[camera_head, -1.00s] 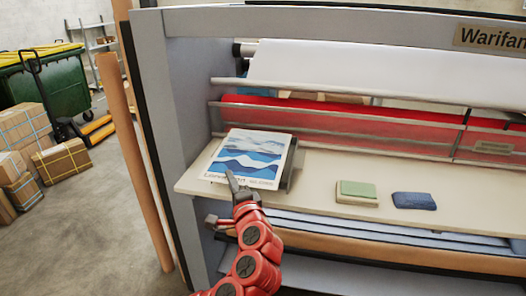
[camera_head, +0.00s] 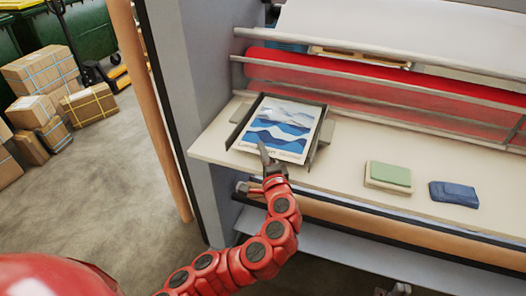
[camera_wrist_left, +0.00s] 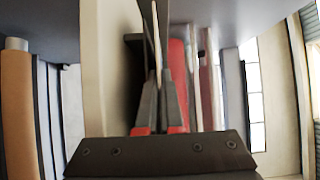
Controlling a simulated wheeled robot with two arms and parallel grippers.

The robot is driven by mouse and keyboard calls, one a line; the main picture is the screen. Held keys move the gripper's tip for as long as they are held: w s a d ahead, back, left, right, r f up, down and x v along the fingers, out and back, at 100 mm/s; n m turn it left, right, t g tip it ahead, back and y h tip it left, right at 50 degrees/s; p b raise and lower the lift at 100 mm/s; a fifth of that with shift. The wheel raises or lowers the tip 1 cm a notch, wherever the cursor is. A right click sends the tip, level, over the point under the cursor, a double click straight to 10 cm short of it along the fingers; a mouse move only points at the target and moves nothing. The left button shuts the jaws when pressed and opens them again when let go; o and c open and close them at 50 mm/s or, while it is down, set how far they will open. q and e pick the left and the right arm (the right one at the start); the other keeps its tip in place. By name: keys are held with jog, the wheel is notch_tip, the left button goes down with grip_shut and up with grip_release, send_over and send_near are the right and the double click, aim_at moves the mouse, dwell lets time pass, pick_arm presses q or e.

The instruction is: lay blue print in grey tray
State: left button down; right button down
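The blue print (camera_head: 285,122), a white-bordered sheet with blue wave shapes, is over the grey tray (camera_head: 318,147) at the left end of the machine's cream shelf. The tray's dark walls show to the left, behind and right of it. I cannot tell whether the print rests on the tray floor or hovers slightly above. My left gripper (camera_head: 264,155) is at the print's front edge. In the left wrist view the fingers (camera_wrist_left: 163,85) are closed on the thin sheet (camera_wrist_left: 157,40), seen edge-on. My right gripper is not in view.
A green pad (camera_head: 388,175) and a dark blue cloth-like block (camera_head: 454,193) lie on the shelf (camera_head: 345,165) to the right. A red roller (camera_head: 390,88) runs behind the tray. The machine's grey side panel (camera_head: 180,80) stands left. Cardboard boxes (camera_head: 45,75) are on the floor.

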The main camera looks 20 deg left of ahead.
pick_arm(q)
jog(key=shift+f, duration=0.65)
jog(key=shift+f, duration=0.25)
jog(key=c, duration=1.1)
grip_release()
jog(key=shift+r, duration=0.1)
